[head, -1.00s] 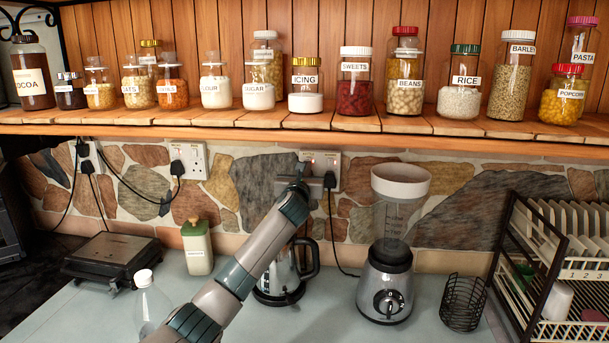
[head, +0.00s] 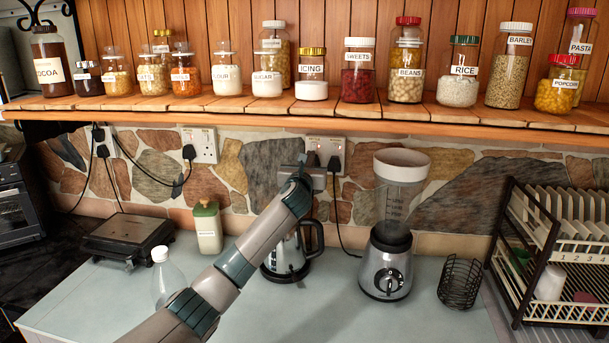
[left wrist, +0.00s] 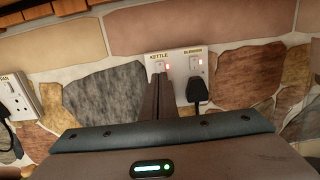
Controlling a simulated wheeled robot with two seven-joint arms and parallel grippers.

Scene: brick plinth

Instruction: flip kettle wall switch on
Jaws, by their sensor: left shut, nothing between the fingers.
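The kettle wall switch (left wrist: 160,66) is on the left half of a white double socket plate, under the label KETTLE, in the left wrist view. The plate (head: 341,146) is on the stone wall in the head view, partly covered by my gripper. My left gripper (left wrist: 158,84) is shut and empty, its fingertips just below the kettle switch; I cannot tell if they touch it. It also shows in the head view (head: 308,163). The kettle (head: 286,262) stands on the counter, partly behind my left arm. My right gripper is out of view.
A black plug (left wrist: 197,90) sits in the right half of the plate, close beside my fingers. A blender (head: 387,260) stands right of the kettle. A shelf of jars (head: 400,112) overhangs the sockets. A dish rack (head: 560,245) is at the right.

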